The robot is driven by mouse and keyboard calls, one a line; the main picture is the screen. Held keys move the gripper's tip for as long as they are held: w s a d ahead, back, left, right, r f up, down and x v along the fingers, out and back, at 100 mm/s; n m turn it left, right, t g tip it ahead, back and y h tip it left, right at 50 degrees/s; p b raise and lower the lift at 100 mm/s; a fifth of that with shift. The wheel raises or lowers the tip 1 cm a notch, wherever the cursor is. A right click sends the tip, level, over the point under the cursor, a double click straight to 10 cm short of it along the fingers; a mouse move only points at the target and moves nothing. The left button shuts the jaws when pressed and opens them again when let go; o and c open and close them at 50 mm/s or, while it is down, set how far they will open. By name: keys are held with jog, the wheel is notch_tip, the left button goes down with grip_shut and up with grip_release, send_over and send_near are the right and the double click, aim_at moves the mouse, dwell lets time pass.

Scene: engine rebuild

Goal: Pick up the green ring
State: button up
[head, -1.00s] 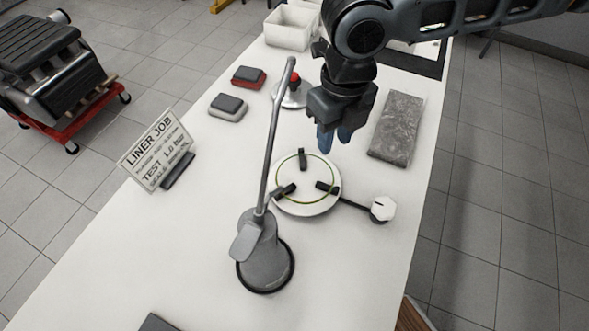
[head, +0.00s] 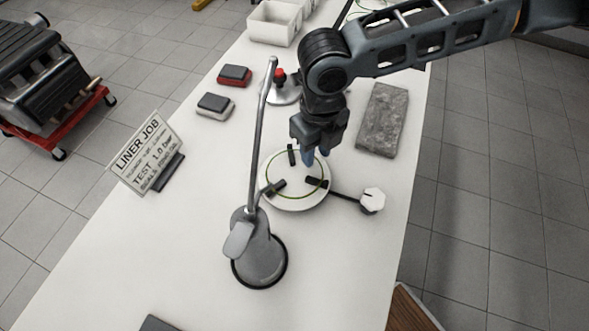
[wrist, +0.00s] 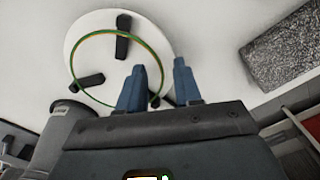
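The thin green ring (head: 278,198) lies on a round white plate (head: 297,203) with black jaws, on the white table. In the wrist view the ring (wrist: 79,49) shows at upper left on the plate (wrist: 160,38). My gripper (head: 316,160) is above the far right part of the plate, pointing down. The left finger overlaps the ring's lower right edge in that view. I cannot tell whether it touches. The ring's far right part is hidden behind the fingers in the head view.
A grey lever tool (head: 258,255) with a tall handle stands left of the plate. A white hexagonal knob (head: 373,200) sticks out to its right. A grey slab (head: 383,120), a sign (head: 145,152), two blocks (head: 216,105) and white bins (head: 272,22) surround it. The near table is mostly clear.

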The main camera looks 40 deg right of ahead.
jog(key=shift+f, duration=0.25)
jog(key=shift+c, duration=0.2)
grip_shut()
dwell(0.3)
